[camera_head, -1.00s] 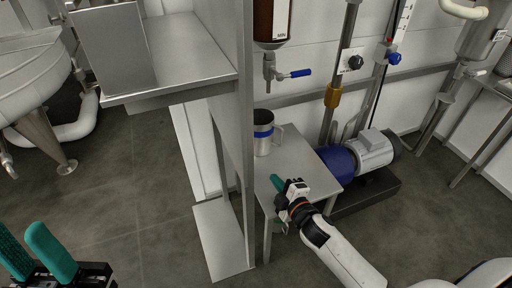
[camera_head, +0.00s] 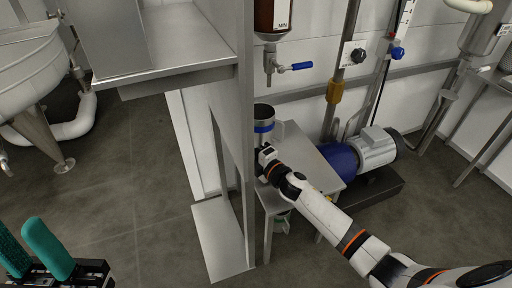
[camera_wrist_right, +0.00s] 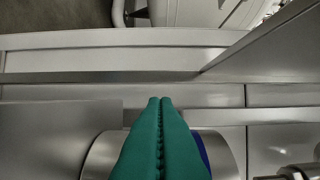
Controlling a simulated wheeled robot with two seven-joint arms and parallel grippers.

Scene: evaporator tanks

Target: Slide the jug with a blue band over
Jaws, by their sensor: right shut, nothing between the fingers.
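The metal jug with a blue band (camera_head: 264,118) stands on a small steel table (camera_head: 315,172), under a tap. My right gripper (camera_head: 263,152) is at the jug's near side in the head view and covers its lower part; its fingertips are hidden there. In the right wrist view its teal fingers (camera_wrist_right: 161,102) are shut together, empty, in front of the jug (camera_wrist_right: 101,156). Part of the blue band (camera_wrist_right: 202,150) shows beside them. Whether they touch the jug I cannot tell. My left gripper (camera_head: 30,248) is open and empty at the bottom left, far from the table.
A steel post and panel (camera_head: 246,150) stands close left of the jug, with a raised steel platform (camera_head: 190,45) beyond it. The blue-handled tap (camera_head: 290,67) hangs above the jug. A blue and grey pump (camera_head: 365,152) sits right of the table. The floor at left is clear.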

